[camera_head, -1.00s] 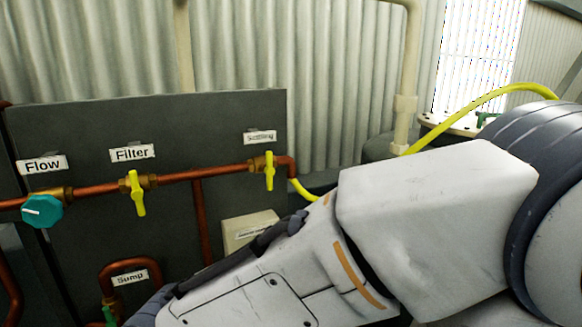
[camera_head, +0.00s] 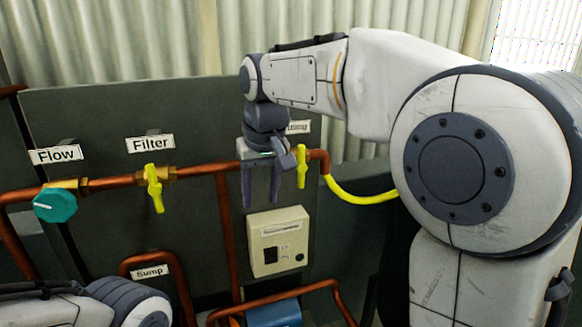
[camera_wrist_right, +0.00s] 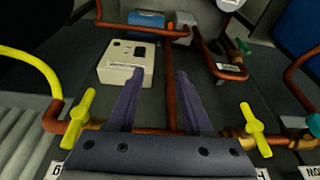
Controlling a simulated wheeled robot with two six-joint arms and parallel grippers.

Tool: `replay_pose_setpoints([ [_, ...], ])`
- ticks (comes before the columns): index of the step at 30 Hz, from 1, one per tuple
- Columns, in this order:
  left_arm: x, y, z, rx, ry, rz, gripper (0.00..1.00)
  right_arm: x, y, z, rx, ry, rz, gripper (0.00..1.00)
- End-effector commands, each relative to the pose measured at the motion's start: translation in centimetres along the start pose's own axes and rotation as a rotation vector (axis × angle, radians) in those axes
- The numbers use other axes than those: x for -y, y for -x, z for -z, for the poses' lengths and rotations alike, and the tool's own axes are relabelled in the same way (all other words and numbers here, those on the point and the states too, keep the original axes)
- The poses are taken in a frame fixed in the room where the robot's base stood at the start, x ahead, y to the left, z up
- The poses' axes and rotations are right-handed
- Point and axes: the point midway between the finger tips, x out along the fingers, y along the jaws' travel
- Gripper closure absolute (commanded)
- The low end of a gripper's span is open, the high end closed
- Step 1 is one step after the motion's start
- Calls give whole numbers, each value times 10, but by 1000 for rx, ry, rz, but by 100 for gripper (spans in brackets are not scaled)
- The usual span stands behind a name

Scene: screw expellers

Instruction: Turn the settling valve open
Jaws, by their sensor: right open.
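The settling valve has a yellow handle (camera_head: 301,166), upright at the right end of the copper pipe. Its label (camera_head: 298,127) is partly hidden behind my right gripper. My right gripper (camera_head: 262,190) points down in front of the panel, just left of this handle. Its two fingers are apart with nothing between them. In the right wrist view the scene is upside down; the gripper (camera_wrist_right: 159,82) shows open, with the settling handle (camera_wrist_right: 78,118) to its left, clear of the fingers. My left gripper is not in view; only part of my left arm shows at the lower left.
The yellow filter valve (camera_head: 154,188) and teal flow knob (camera_head: 55,205) sit further left on the same pipe (camera_head: 110,182). A beige box (camera_head: 278,242) is below the gripper. A yellow hose (camera_head: 360,195) leaves the pipe's right end. The sump label (camera_head: 150,272) is lower left.

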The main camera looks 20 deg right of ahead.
Motion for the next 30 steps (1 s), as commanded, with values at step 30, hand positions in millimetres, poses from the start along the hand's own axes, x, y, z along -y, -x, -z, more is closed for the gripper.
replay_pose_setpoints([
  [30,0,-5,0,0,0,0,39,-129,-28,92,-119,-289,-116,50],
])
